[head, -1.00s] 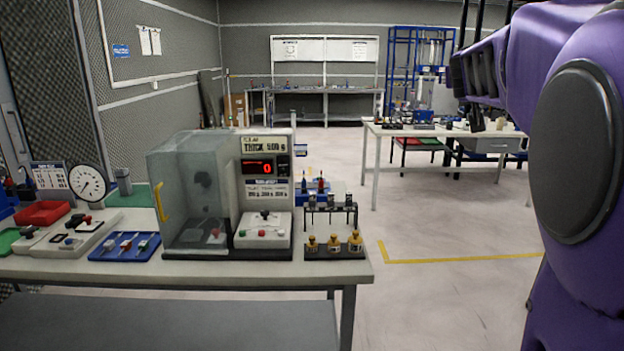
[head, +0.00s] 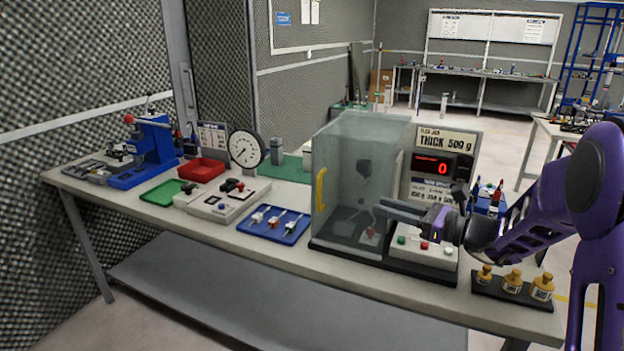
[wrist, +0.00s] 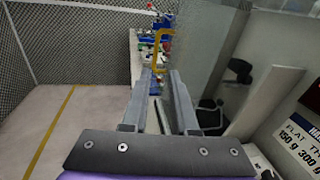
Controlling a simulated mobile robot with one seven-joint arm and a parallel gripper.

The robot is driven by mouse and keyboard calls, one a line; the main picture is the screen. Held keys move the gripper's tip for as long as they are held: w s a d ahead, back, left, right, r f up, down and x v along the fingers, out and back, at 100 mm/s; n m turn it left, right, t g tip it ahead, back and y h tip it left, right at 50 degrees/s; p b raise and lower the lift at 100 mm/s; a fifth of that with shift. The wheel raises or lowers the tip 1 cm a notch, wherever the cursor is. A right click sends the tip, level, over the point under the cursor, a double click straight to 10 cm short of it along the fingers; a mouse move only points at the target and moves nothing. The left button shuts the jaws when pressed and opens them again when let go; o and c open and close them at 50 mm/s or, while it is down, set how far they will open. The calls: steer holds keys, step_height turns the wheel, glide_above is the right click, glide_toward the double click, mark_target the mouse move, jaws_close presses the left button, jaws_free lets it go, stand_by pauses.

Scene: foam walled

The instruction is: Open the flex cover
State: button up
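The flex cover (head: 345,175) is a clear grey box, standing closed over the left part of the test machine (head: 440,150). Its yellow handle (head: 321,189) is on the left front edge. My gripper (head: 381,208) is in front of the cover's right part, with its fingers pointing left. In the wrist view my gripper (wrist: 160,75) has its two fingers apart with nothing between them. The yellow handle (wrist: 158,50) shows beyond the fingertips, apart from them. The cover's see-through wall (wrist: 205,50) is close on the right.
A red display stands on the machine's right. Brown-yellow weights (head: 513,283) sit on a black base at the bench's right end. A blue tray (head: 273,224), a dial gauge (head: 246,149) and a red tray (head: 200,170) lie to the left. The space before the bench is clear.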

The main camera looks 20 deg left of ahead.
steer(key=a, duration=0.1)
glide_above(319, 210)
steer(key=shift+w+a+r+m+y, duration=0.1)
steer(key=shift+w+r+m+y, duration=0.1)
steer(key=shift+w+m+y, duration=0.1)
stand_by(0.3)
jaws_close()
stand_by(1.3)
